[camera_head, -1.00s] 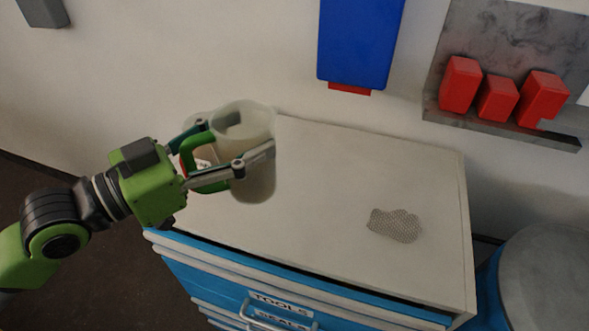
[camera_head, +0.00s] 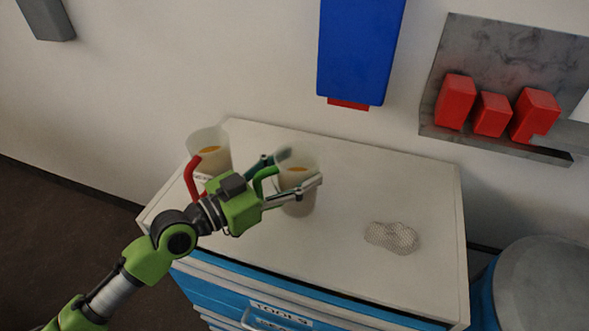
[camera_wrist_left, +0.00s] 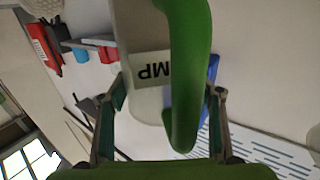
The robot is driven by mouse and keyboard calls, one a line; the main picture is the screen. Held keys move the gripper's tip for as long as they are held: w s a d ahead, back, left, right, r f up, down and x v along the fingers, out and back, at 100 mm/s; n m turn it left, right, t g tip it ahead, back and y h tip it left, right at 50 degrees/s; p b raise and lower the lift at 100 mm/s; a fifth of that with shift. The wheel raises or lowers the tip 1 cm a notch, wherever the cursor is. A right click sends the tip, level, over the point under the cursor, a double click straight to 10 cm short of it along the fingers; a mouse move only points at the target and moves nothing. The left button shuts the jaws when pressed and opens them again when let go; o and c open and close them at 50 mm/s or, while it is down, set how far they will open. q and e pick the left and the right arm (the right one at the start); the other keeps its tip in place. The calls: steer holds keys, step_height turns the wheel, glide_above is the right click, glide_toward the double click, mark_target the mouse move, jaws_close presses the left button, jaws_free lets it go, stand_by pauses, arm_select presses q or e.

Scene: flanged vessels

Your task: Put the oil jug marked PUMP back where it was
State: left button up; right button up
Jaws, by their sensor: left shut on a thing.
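The oil jug marked PUMP (camera_head: 298,204) is a pale translucent jug with a green handle and amber contents. My right gripper is not in view.
The cabinet top (camera_head: 380,180) is clear between the jug and a grey mesh pad (camera_head: 391,237) at the right. A wall shelf (camera_head: 500,145) with red containers, a blue wall box (camera_head: 360,50) and a drum (camera_head: 545,280) are nearby.

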arm_select(q)
steer(key=shift+f, duration=0.25)
steer(key=shift+a, duration=0.1)
steer(key=shift+f, duration=0.1)
steer(key=o, duration=1.2)
steer(key=shift+f, duration=0.1)
steer(key=shift+s, duration=0.1)
steer(key=b+v, duration=0.6)
steer(key=v, duration=0.6)
